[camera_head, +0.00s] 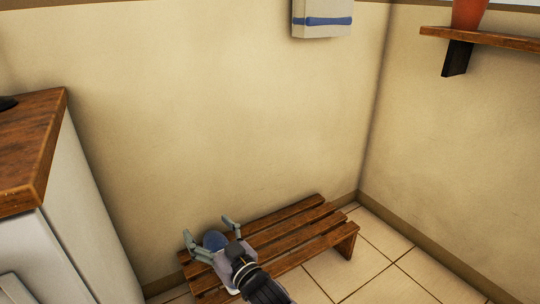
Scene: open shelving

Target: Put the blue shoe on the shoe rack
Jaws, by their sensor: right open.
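The shoe rack (290,228) is a low bench of brown wooden slats against the back wall. The blue shoe (214,241) is at the rack's left end, seemingly resting on the slats. My right gripper (207,229) reaches in from the bottom of the view and is over the shoe. Its two grey fingers are spread wide, one on each side of the blue part. The gripper body hides much of the shoe, so I cannot tell whether the fingers touch it. My left gripper is not in view.
A white cabinet (75,262) with a wooden top (30,140) stands at the left. A wall shelf (490,37) carries an orange pot (468,14) at upper right. The rack's right part is bare.

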